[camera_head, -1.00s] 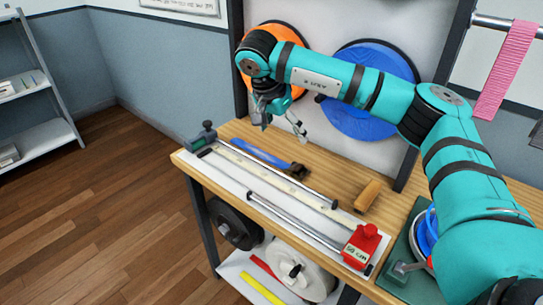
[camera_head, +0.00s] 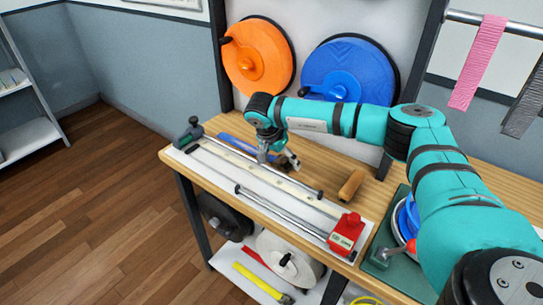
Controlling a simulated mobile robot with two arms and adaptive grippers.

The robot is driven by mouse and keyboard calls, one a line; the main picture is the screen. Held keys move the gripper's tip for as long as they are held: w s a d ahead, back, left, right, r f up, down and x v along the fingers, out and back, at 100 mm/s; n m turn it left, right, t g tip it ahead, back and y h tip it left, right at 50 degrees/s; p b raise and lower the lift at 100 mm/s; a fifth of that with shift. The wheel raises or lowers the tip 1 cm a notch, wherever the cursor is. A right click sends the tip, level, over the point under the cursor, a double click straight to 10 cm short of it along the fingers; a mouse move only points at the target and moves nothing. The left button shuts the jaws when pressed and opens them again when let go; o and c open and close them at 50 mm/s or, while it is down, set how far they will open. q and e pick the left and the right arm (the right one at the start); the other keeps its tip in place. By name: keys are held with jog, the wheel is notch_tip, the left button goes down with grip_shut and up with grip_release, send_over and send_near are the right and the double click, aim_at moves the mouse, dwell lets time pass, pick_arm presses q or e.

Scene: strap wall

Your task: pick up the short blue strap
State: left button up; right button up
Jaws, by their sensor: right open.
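The short blue strap (camera_head: 233,143) lies on the wooden bench, just behind the long measuring rail. Its left part shows as a flat blue strip; its right part is mostly hidden by my right gripper. My right gripper (camera_head: 277,161) is open and points down over the right end of the strap, low near the bench top. I cannot tell whether its fingers touch the strap. My left gripper is out of view.
The measuring rail (camera_head: 262,174) with a red block (camera_head: 346,233) runs along the bench front. A wooden block (camera_head: 351,185) lies to the right. Orange (camera_head: 277,65) and blue (camera_head: 365,72) reels hang on the back panel. A pink strap (camera_head: 478,65) hangs from a bar.

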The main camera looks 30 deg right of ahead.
jog(key=shift+w+d+f, duration=0.1)
jog(key=shift+d+f, duration=0.15)
jog(key=shift+f, duration=0.4)
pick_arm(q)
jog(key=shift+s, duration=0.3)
pick_arm(e)
jog(key=c, duration=1.4)
jog(key=shift+o, duration=0.2)
jog(key=shift+r, duration=0.1)
